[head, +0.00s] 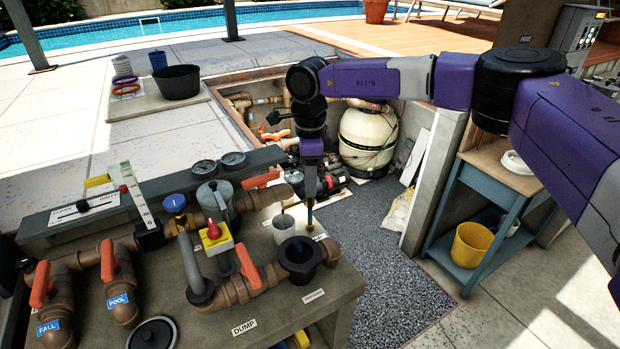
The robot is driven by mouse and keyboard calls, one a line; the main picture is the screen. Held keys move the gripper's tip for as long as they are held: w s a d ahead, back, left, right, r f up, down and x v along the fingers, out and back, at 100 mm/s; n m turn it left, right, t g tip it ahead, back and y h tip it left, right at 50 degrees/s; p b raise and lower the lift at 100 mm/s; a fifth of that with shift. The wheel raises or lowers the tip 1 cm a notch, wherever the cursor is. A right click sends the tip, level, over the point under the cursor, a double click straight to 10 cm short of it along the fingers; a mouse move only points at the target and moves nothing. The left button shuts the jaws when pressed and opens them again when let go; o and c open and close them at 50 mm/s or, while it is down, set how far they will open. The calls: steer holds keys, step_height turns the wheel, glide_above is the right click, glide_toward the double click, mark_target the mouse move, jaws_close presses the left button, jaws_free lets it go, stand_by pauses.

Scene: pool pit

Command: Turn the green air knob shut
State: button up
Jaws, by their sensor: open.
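My gripper (310,222) points down over the right part of the grey bench, just right of a pale cup (284,228) and above a small white label. It is open, with only its narrow tip showing; I see nothing held in it. I cannot clearly pick out a green air knob; it may be hidden behind my gripper or too small to tell. A grey-green round pot (214,196) stands behind the valves, left of my gripper. A blue round knob (174,203) and a red knob (213,230) on a yellow box are farther left.
Brown pipes with orange handles (108,260) crowd the bench. A black funnel-like cup (299,254) stands close in front of my gripper. Two gauges (232,161) sit at the back. Beyond lies a pit with a cream tank (368,140). A blue trolley (490,200) stands right.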

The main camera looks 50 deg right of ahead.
steer(key=shift+f, duration=0.45)
jaws_close()
